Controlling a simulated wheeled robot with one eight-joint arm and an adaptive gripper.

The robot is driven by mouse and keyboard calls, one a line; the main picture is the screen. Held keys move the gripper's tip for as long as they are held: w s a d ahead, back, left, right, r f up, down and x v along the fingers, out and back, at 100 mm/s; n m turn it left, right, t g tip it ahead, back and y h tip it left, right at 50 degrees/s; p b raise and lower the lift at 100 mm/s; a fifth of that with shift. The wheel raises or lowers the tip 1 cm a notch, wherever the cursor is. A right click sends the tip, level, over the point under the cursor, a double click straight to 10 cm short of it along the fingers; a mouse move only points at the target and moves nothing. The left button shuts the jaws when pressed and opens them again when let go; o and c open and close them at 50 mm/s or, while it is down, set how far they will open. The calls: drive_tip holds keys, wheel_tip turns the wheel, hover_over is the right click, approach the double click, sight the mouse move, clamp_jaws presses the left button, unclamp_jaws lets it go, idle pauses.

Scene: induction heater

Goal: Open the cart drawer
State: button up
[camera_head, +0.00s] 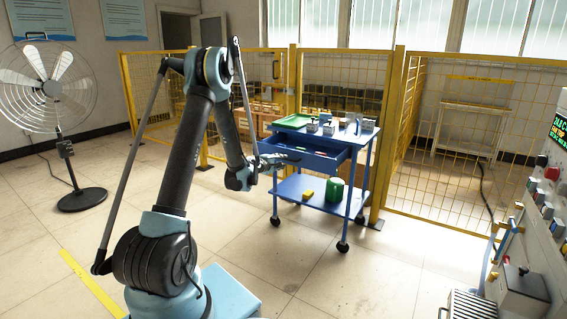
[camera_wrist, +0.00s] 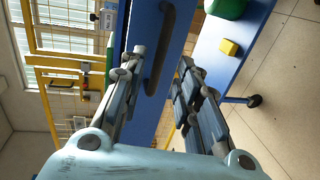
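The blue cart (camera_head: 352,137) stands right of my arm in the head view. Its drawer (camera_head: 322,160) is pulled out toward my side, with its inside showing below the top. In the wrist view the blue drawer front (camera_wrist: 178,32) carries a dark bar handle (camera_wrist: 162,38). My gripper (camera_wrist: 160,64) is open, with one finger on each side of the handle's near end. I see gaps between the fingers and the handle. In the head view my gripper (camera_head: 281,161) is at the drawer's front left, and finger contact is too small to tell.
A green tray (camera_head: 292,121) and small items are on the cart top. The lower shelf (camera_head: 322,201) holds a green container (camera_head: 336,189) and a yellow block (camera_head: 308,194). Yellow fencing (camera_head: 460,150) stands behind. A fan (camera_head: 80,198) is left, a control panel (camera_head: 545,215) right. Floor in front is clear.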

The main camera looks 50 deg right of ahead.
drive_tip(key=v, duration=0.5)
drive_tip(key=shift+s+a+r, duration=0.1)
drive_tip(key=shift+a, duration=0.3)
drive_tip(key=w+a+r+m+t+y, duration=0.15)
drive_tip(key=w+a+r, duration=0.3)
drive_tip(key=a, duration=0.85)
drive_tip(key=w+a+r+m+y, duration=0.1)
drive_tip(key=w+a+r+y, duration=0.3)
drive_tip(key=a, duration=0.8)
drive_tip(key=s+a+y, duration=0.2)
drive_tip(key=a, duration=0.8)
drive_tip(key=s+a+y, duration=0.1)
drive_tip(key=s+a, duration=0.1)
drive_tip(key=a, duration=0.7)
drive_tip(key=s+a+f+g+y, duration=0.1)
drive_tip(key=s+a+f+y, duration=0.2)
drive_tip(key=s+a, duration=0.6)
drive_tip(key=s+a+f+g+y, duration=0.1)
drive_tip(key=s+a+f+y, duration=0.2)
drive_tip(key=s+a, duration=0.7)
drive_tip(key=a+y, duration=0.1)
drive_tip(key=a, duration=0.4)
drive_tip(key=shift+s+a, duration=0.15)
drive_tip(key=shift+a, duration=0.25)
drive_tip(key=shift+d+n, duration=0.1)
drive_tip(key=shift+n, duration=0.15)
